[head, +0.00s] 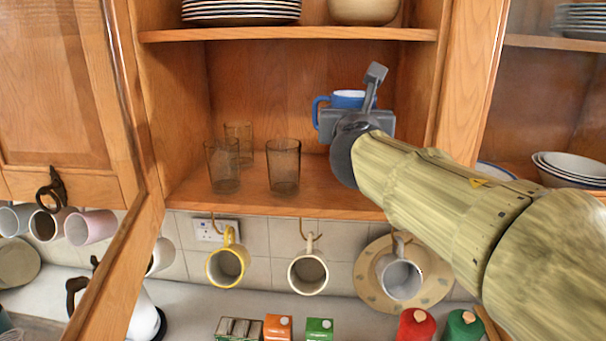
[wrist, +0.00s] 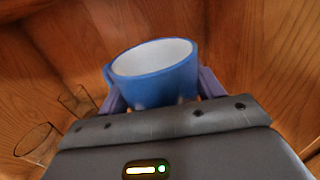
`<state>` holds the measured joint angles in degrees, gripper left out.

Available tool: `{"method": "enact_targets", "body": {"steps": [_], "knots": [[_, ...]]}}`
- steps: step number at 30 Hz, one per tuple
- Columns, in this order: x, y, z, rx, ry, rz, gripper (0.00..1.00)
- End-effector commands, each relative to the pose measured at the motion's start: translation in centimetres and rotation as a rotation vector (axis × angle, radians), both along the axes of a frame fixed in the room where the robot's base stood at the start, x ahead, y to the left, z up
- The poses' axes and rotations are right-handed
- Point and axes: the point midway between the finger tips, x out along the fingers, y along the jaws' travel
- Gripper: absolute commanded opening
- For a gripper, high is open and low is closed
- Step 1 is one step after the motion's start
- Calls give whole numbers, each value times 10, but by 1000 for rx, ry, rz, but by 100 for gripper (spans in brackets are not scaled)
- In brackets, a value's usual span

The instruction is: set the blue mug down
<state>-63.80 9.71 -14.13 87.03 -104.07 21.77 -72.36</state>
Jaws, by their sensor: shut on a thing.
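The blue mug (head: 348,99) has a white inside and is upright in the open wooden cupboard, above the lower shelf (head: 240,201). Its handle points left in the head view. My gripper (wrist: 155,92) is shut on the mug, one finger on each side of it in the wrist view, where the mug (wrist: 153,77) tilts slightly in the picture. My gripper and wrist hide the mug's lower part in the head view. I cannot see the mug's base, so I cannot tell how far it is from the shelf.
Several clear glasses, such as one at the front (head: 284,166), stand on the shelf left of the mug. An upper shelf (head: 290,34) holds plates and a bowl. The open cupboard door (head: 118,262) is at the left. Mugs, such as a yellow one (head: 227,264), hang below.

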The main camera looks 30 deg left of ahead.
Motion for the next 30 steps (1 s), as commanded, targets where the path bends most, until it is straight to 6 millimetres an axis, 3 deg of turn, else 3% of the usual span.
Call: {"method": "enact_targets", "body": {"steps": [5,12,24,30], "knots": [[0,-1,-16,-1,0,-2,35],[1,-2,-57,-1,0,-3,35],[-2,3,-63,0,-1,5,35],[-3,3,-87,-4,0,5,35]]}}
